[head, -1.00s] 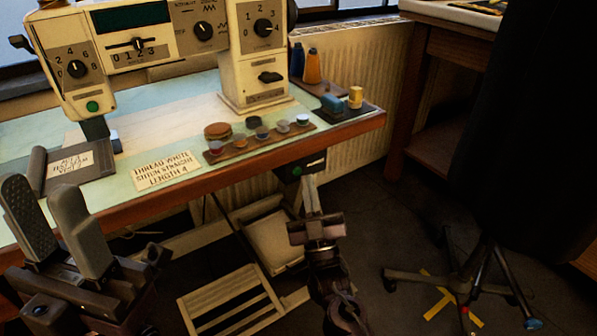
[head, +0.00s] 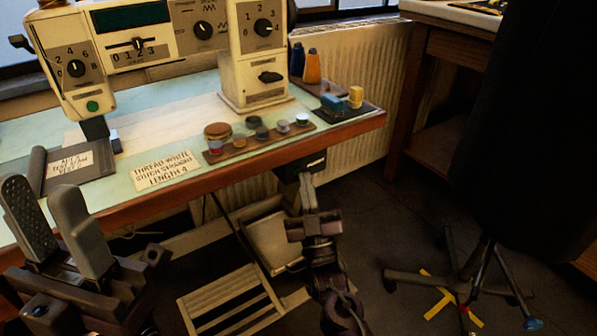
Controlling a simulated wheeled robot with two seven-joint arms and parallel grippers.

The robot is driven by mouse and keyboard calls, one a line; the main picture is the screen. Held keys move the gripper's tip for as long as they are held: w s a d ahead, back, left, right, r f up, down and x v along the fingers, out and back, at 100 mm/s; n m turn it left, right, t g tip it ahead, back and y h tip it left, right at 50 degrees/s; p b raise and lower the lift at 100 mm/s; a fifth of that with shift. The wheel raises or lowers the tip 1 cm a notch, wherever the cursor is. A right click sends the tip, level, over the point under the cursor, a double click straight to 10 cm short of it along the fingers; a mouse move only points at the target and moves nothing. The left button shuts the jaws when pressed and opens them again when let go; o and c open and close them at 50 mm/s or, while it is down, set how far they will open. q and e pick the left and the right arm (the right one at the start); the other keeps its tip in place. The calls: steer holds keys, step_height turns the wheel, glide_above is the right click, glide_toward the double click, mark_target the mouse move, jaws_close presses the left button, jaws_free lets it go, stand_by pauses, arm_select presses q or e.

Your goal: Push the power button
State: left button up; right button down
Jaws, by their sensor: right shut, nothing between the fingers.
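A small dark switch box (head: 312,163) hangs under the front edge of the table, with a small pale-green mark on its face. It is too small to tell whether that is the power button or how it is set. A round green button (head: 92,106) also shows on the left part of the cream sewing machine (head: 150,38). My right gripper (head: 306,177) is shut and empty, its fingertips pointing up just below the switch box. I cannot tell whether they touch it. My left gripper (head: 44,188) is open and empty, in front of the table's left part.
A note card (head: 166,170) and a wooden rack (head: 260,142) of small bobbins lie near the table's front edge (head: 230,180). A pedal (head: 228,300) is on the floor below. A black-covered chair (head: 525,130) stands at the right.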

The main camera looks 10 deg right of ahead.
steer(key=shift+w+a, duration=0.15)
steer(key=shift+w, duration=0.3)
stand_by(0.5)
steer(key=shift+s, duration=0.15)
steer(key=shift+s+d+p, duration=0.3)
steer(key=shift+s+p, duration=0.15)
steer(key=shift+s, duration=0.3)
steer(key=s+p, duration=0.1)
steer(key=s, duration=0.1)
steer(key=s+d+p, duration=0.2)
steer(key=s, duration=0.1)
steer(key=shift+s, duration=0.3)
